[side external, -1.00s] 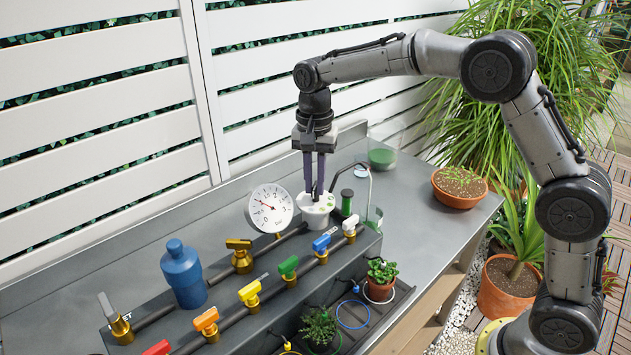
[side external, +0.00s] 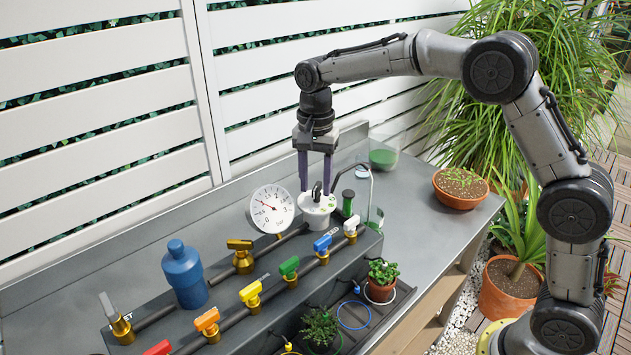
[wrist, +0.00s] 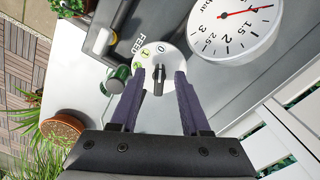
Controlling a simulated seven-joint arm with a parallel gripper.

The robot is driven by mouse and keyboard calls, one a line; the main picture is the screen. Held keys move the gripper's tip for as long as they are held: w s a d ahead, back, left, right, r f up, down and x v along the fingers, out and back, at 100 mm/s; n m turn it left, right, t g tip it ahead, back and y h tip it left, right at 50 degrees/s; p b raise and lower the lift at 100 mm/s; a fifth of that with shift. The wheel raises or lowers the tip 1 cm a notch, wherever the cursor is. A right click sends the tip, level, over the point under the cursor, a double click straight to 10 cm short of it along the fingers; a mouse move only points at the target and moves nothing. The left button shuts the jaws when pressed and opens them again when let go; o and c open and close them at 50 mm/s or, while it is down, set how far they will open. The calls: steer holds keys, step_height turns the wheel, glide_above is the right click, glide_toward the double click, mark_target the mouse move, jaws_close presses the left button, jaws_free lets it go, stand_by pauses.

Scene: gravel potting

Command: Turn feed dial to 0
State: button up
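The feed dial (side external: 315,207) is a white round housing with a black knob (side external: 317,191) on top, at the back of the bench. In the wrist view the knob (wrist: 159,80) stands between my two fingers, with gaps on both sides. The printed 0 and 1 and the word FEED show beyond it. The knob's long axis lies roughly in line with the 0; which end is its pointer I cannot tell. My gripper (wrist: 160,72) is open and empty, its purple fingers on either side of the knob; it also shows in the side view (side external: 315,188).
A pressure gauge (side external: 271,209) stands close left of the dial. A green-topped post (side external: 347,203) and a thin bent pipe (side external: 371,185) are close on its right. Coloured valves, such as the blue one (side external: 322,244), and a blue bottle (side external: 184,274) stand in front.

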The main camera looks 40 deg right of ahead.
mark_target(316, 188)
step_height(316, 188, up, 14)
stand_by(0.6)
steer(key=shift+f, duration=0.15)
steer(key=s+d+r+t, duration=0.2)
steer(key=s+r, duration=0.5)
steer(key=s+d+n+t, duration=0.1)
steer(key=s+d+n, duration=0.1)
steer(key=s, duration=1)
steer(key=s+d+f+n+t, duration=0.1)
steer(key=s+f+n+t, duration=0.1)
steer(key=s+f+n, duration=0.8)
step_height(316, 188, down, 5)
steer(key=shift+s+d+f+t, duration=0.15)
steer(key=shift+s+t, duration=0.15)
steer(key=shift+s, duration=0.8)
